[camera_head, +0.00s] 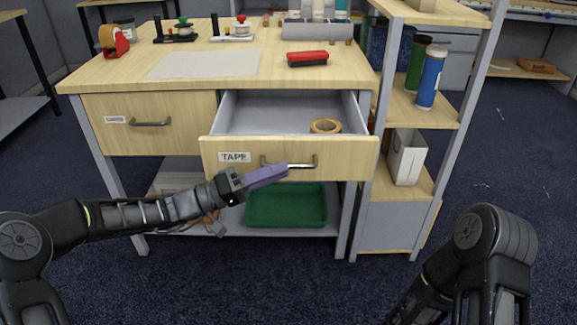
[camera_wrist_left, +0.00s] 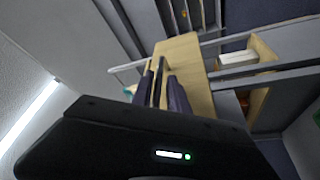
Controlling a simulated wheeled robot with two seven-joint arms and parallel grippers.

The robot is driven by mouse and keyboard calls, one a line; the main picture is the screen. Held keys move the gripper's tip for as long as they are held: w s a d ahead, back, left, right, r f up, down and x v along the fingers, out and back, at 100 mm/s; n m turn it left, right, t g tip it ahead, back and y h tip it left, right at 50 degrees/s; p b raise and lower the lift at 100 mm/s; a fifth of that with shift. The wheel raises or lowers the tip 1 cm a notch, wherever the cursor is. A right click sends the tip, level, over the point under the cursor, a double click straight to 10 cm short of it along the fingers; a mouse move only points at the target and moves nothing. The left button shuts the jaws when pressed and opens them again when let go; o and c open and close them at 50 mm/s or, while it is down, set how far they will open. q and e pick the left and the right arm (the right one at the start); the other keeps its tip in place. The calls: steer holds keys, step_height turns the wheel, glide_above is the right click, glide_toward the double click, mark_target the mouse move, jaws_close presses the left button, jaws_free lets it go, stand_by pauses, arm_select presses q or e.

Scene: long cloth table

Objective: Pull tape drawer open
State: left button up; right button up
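The TAPE drawer (camera_head: 350,159) stands pulled out from the table, its inside showing with a roll of tape (camera_head: 325,126) near the front right. Its front panel also shows in the left wrist view (camera_wrist_left: 186,66). The drawer's metal handle (camera_head: 303,165) is partly covered by my left gripper (camera_head: 284,169). The purple fingers lie at the handle; in the left wrist view (camera_wrist_left: 163,84) they stand close on either side of the bar and look shut on it. My right arm is at the lower right, its gripper not in view.
A closed drawer (camera_head: 178,138) is to the left. A green bin (camera_head: 287,206) sits on the shelf below. A shelf unit with bottles (camera_head: 430,78) and a white box (camera_head: 407,157) stands close at the right. A red case (camera_head: 307,58) lies on the tabletop.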

arm_select(q)
steer(key=v, duration=0.4)
stand_by(0.3)
steer(key=s+d+f+n+g+y, duration=0.15)
steer(key=s+f, duration=0.25)
steer(key=f, duration=0.4)
steer(key=s+d+f+n+g+y, duration=0.1)
steer(key=s+d+f+g+y, duration=0.2)
steer(key=f, duration=0.5)
steer(key=s+d+f+n+g+y, duration=0.1)
steer(key=s+d+f+y, duration=0.1)
steer(key=s+f, duration=0.4)
steer(key=s+a+f+y, duration=0.4)
steer(key=s+f, duration=0.5)
steer(key=f, duration=0.1)
steer(key=s+a+f+y, duration=0.3)
steer(key=s+f+y, duration=0.2)
steer(key=s+f, duration=0.45)
step_height(320, 180, up, 23)
steer(key=p, duration=2.3)
steer(key=shift+w+f+n+p, duration=0.2)
steer(key=shift+n+p, duration=0.2)
steer(key=shift+n, duration=0.05)
